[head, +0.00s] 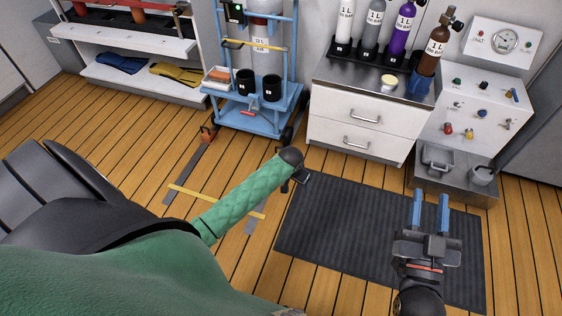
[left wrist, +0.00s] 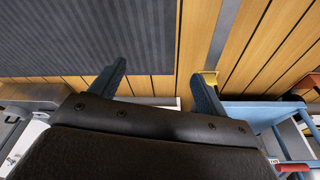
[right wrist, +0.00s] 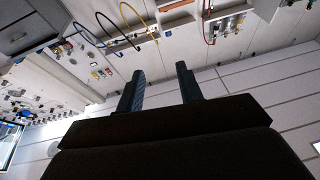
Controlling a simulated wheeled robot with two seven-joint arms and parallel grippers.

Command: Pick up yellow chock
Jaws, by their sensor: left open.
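A small yellow piece, which looks like the yellow chock (left wrist: 210,76), shows in the left wrist view at the tip of the right-hand finger, partly covered by it. I cannot tell whether they touch. In the head view I cannot make the chock out behind my left arm. My left gripper (left wrist: 160,72) is open, with nothing between its fingers; in the head view it is a small dark shape (head: 297,179) above the mat's upper left corner. My right gripper (head: 430,208) is open and empty above the mat's right part.
A blue cart (head: 258,112) with a gas cylinder stands ahead, a red chock (head: 208,134) left of it. A dark ribbed mat (head: 350,232) lies on the wooden floor. A white drawer cabinet (head: 358,128) and a gauge panel (head: 470,105) stand behind the mat.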

